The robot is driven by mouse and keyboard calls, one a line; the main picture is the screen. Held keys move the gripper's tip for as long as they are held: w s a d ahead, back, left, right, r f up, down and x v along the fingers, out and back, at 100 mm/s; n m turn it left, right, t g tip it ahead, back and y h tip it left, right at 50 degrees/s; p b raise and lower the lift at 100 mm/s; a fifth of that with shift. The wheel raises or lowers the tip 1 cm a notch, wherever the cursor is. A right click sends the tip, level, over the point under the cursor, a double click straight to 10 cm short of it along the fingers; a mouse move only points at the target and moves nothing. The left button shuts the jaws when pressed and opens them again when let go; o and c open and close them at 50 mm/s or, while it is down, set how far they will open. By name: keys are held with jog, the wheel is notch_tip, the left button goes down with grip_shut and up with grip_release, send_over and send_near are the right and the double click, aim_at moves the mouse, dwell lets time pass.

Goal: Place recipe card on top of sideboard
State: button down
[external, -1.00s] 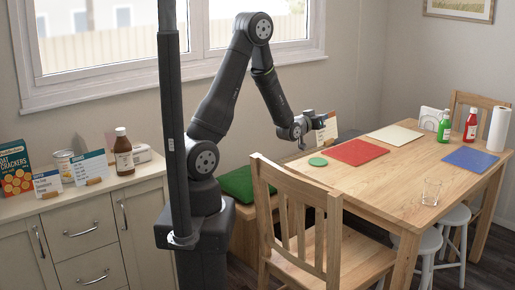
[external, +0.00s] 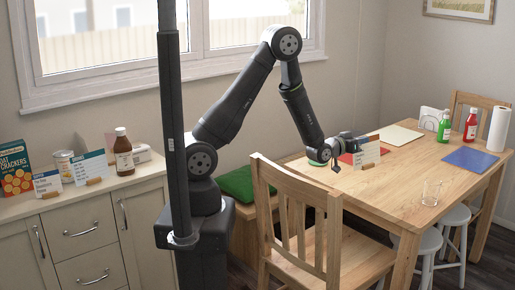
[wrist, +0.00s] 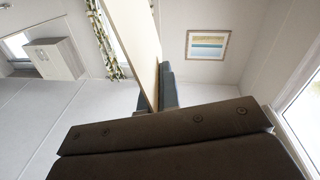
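In the wrist view the card (wrist: 135,38) shows as a pale, thin slab between the dark fingers (wrist: 158,96). I cannot tell how high its foot is above the tabletop. The sideboard (external: 78,215) stands at the left, cream with a wooden top, away from my gripper.
The sideboard top holds a cracker box (external: 15,169), a can (external: 63,163), two other cards (external: 47,184) (external: 91,166), a brown bottle (external: 123,153) and a white-and-red item (external: 142,154). A chair (external: 315,230) stands before the table, which has mats, bottles and a glass (external: 430,191).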

jog(key=shift+w+f, duration=0.1)
jog(key=shift+f, duration=0.15)
jog(key=w+a+f, duration=0.2)
jog(key=w+f, duration=0.8)
jog(key=w, duration=0.1)
jog(key=shift+w+f, duration=0.15)
jog(key=shift+f, duration=0.1)
jog(key=shift+a+f, duration=0.1)
jog(key=shift+f, duration=0.15)
jog(key=c, duration=1.7)
grip_release()
jog(key=v, duration=1.1)
jog(key=shift+f, duration=0.2)
jog(key=shift+o, duration=0.6)
jog(key=shift+s+a, duration=0.35)
jog(key=shift+s, duration=0.05)
